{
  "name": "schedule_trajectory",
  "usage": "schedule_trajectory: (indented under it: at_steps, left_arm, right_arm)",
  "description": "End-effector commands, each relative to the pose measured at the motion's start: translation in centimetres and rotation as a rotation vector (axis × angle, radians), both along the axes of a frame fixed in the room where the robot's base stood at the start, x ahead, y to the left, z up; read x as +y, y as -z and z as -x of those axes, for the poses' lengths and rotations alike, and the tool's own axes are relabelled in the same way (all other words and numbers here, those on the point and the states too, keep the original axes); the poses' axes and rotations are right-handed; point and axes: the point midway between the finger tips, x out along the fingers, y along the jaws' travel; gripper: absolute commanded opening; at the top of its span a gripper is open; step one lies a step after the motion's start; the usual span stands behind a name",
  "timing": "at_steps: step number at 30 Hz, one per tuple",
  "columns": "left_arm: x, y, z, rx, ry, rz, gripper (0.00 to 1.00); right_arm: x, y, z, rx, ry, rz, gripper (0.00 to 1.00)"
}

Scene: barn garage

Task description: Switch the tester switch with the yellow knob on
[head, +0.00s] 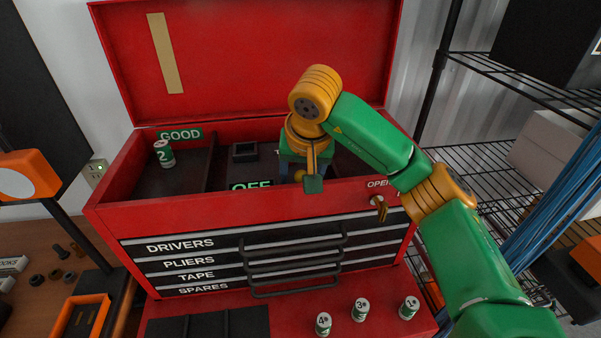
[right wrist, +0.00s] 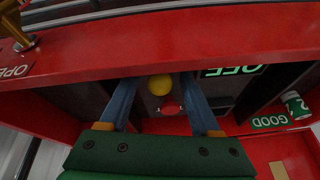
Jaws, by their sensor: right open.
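The tester switch's yellow knob (right wrist: 160,85) shows between the two blue fingers of my right gripper (right wrist: 157,80) in the right wrist view. The fingers stand apart on either side of it, and I cannot tell whether either touches it. A red part (right wrist: 170,108) shows beside the knob. In the head view my right gripper (head: 298,178) reaches down into the open top of the red tool chest (head: 330,198), and my arm hides much of the switch. A green glowing OFF sign (head: 251,185) is left of the gripper. My left gripper is not in view.
The chest's front rim lies close to the gripper, and its raised lid (head: 270,60) stands behind. A can marked 2 (head: 165,153) stands by the GOOD label (head: 180,135). Several cans (head: 360,309) stand in front. Wire shelves (head: 480,160) are at right.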

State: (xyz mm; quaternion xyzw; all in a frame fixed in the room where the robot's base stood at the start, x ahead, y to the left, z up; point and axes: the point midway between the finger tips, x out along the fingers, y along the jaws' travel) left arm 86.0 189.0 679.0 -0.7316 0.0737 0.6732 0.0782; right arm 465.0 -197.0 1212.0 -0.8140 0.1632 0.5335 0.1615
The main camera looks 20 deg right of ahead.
Motion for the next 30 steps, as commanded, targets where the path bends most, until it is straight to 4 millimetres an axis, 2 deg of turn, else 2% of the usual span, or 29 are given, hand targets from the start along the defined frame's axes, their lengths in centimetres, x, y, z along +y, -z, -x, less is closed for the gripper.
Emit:
schedule_trajectory:
  at_steps: [7,8,14,15,22,30]
  left_arm:
    - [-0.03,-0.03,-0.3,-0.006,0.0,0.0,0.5]
    - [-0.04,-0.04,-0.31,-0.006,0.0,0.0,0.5]
    - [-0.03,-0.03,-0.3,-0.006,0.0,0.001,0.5]
    - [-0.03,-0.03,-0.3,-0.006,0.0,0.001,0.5]
    - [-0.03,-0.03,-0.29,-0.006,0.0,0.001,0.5]
    - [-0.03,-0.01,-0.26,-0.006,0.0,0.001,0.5]
  right_arm:
    - [-0.01,0.13,-0.05,-0.001,0.0,0.0,0.64]
    - [-0.01,0.12,-0.05,-0.001,0.0,0.0,0.59]
    - [-0.01,0.12,-0.05,-0.001,0.001,-0.001,0.05]
    - [-0.01,0.12,-0.05,-0.001,0.001,-0.001,0.0]
    - [-0.04,0.03,-0.25,0.038,0.001,-0.011,0.0]
    - [-0.13,-0.16,-1.03,0.244,0.001,-0.069,0.0]
